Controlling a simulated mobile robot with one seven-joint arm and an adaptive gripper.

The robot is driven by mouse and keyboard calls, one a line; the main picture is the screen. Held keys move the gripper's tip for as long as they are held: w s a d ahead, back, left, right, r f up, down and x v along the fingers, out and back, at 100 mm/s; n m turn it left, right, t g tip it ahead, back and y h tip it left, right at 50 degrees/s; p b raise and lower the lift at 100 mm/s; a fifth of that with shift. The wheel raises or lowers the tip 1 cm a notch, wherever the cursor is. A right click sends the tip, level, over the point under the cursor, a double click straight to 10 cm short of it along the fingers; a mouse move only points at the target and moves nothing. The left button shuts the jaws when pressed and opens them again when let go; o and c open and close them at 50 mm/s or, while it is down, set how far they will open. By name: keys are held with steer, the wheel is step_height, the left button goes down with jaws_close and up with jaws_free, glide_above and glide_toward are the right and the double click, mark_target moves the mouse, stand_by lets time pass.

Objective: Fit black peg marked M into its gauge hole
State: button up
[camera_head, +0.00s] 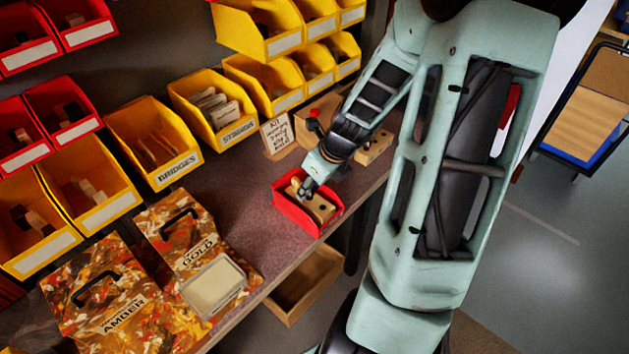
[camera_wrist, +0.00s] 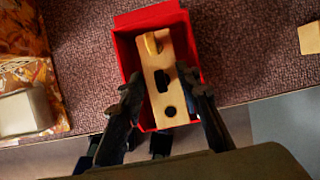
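A light wooden gauge block (camera_wrist: 166,98) lies in a small red bin (camera_wrist: 122,50). It also shows in the head view (camera_head: 321,212), partly hidden by my gripper. A round dark hole (camera_wrist: 171,111) is at the near end. No M mark is legible. My gripper (camera_wrist: 164,92) is over the bin, fingers apart on either side of the block, with nothing visibly held. It also shows in the head view (camera_head: 306,189).
Another wooden block (camera_head: 374,148) with dark holes lies on the bench behind the bin. A handwritten card (camera_head: 277,136) and yellow bins (camera_head: 212,110) line the back. Patterned bags (camera_head: 185,235) stand left. Bare bench (camera_head: 235,185) lies left of the red bin.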

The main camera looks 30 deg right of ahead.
steer(key=shift+w+f, duration=0.2)
steer(key=shift+f, duration=0.3)
jaws_close()
stand_by(0.5)
